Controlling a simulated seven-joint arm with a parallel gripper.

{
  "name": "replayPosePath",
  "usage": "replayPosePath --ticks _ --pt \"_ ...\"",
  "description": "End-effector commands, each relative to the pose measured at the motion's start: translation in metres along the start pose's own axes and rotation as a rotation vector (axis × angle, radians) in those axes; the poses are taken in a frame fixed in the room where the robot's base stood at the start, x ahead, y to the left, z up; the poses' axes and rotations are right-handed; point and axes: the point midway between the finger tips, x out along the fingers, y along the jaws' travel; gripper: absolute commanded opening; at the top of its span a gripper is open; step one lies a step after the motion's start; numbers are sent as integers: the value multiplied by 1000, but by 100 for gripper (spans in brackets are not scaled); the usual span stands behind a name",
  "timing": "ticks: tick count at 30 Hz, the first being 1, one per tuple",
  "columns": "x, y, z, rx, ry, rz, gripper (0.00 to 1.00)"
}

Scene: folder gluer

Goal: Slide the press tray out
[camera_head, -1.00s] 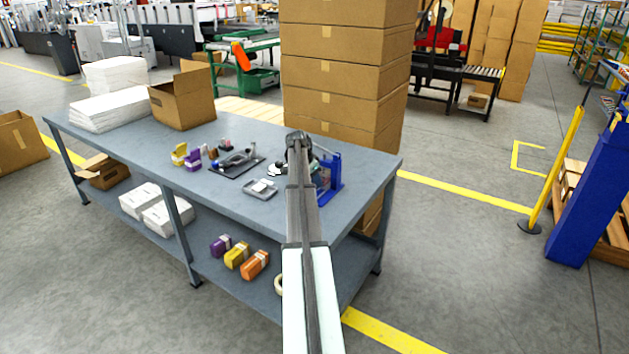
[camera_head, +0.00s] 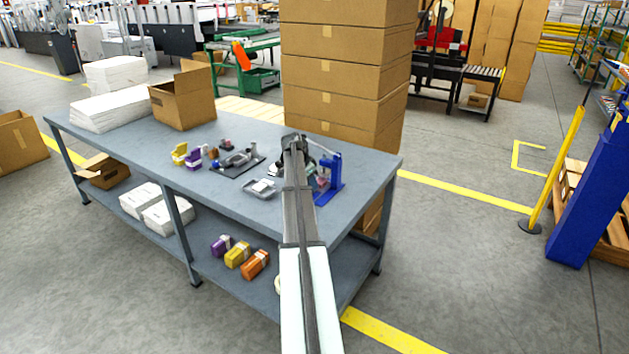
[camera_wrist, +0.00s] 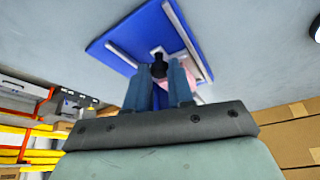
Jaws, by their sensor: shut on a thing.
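The blue press (camera_head: 331,178) stands near the right end of the grey workbench. In the wrist view its blue base plate (camera_wrist: 118,44) carries pale metal rails. My gripper (camera_wrist: 160,82) is at the edge of this plate, its two fingers shut on a black knob (camera_wrist: 158,56). A pale pinkish piece (camera_wrist: 194,68) shows beside the right finger, partly hidden; I cannot tell whether it is the press tray or something on it. In the head view my arm hides the gripper and the knob.
The workbench (camera_head: 225,187) holds a small grey tray (camera_head: 262,188), a dark mat with tools (camera_head: 237,163), small yellow and purple items, an open carton (camera_head: 183,97) and paper stacks. Tall stacked boxes (camera_head: 345,75) stand close behind the press. Bare bench lies at the front.

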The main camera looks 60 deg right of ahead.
Motion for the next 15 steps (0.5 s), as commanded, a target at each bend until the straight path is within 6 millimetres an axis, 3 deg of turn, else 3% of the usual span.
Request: replayPosePath --ticks 1,6,15 --pt "-6 8 14 -3 0 -3 0" --pt "-20 23 47 -3 -1 -3 0" --pt "-23 24 55 -1 -4 0 0"
